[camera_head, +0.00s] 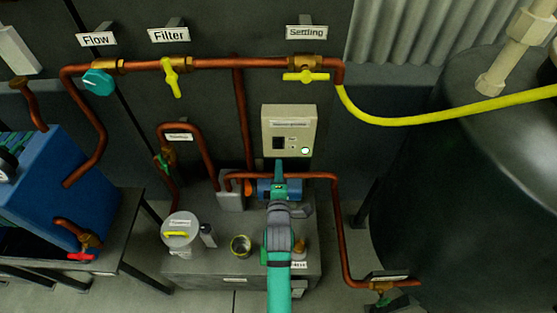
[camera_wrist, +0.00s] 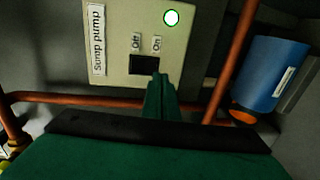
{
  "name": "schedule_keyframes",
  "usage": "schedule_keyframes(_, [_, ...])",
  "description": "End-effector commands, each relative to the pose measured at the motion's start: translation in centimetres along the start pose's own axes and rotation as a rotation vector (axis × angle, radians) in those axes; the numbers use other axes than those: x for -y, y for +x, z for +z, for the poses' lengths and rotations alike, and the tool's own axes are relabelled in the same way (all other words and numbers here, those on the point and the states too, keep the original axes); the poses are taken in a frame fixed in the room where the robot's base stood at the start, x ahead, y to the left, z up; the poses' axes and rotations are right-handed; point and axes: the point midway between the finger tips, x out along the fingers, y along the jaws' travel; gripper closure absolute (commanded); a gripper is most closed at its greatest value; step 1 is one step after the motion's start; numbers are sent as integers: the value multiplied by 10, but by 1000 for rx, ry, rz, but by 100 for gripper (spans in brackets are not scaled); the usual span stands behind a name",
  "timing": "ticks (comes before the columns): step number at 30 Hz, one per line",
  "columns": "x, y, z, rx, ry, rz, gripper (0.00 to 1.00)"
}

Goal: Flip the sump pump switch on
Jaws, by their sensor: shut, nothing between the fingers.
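The cream sump pump control box (camera_head: 310,118) is on the dark wall at the centre of the head view. It also shows in the wrist view (camera_wrist: 188,50), with a "Sump pump" label and "Off" and "On" marks. Its black switch (camera_wrist: 142,65) is below the marks. A round white light with a green rim (camera_wrist: 171,18) glows on the box. My gripper (camera_wrist: 160,78) is shut and empty, its tips at the lower "On" side of the switch and partly covering it. I cannot tell if they touch. In the head view my gripper (camera_head: 279,164) is just below the box.
Copper pipes (camera_head: 210,63) run above, and another pipe (camera_wrist: 75,99) crosses under the box. A blue pump body (camera_wrist: 268,75) is close at the right in the wrist view. A grey bench (camera_head: 200,268) holds a lidded bucket (camera_head: 181,240). A large dark tank (camera_head: 450,190) stands right.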

Motion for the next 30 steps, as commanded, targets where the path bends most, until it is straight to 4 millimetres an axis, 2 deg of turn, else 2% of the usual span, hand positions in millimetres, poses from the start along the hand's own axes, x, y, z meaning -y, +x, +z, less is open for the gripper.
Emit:
schedule_keyframes(1, [4,-11,-1,-1,0,-3,100])
schedule_keyframes(9, [15,-56,-3,-5,-1,-2,100])
schedule_keyframes(15, [20,-78,-3,-4,-2,-2,100])
schedule_keyframes(21, [21,-86,-4,-6,-1,0,100])
schedule_keyframes(30, [21,-86,2,3,0,0,100])
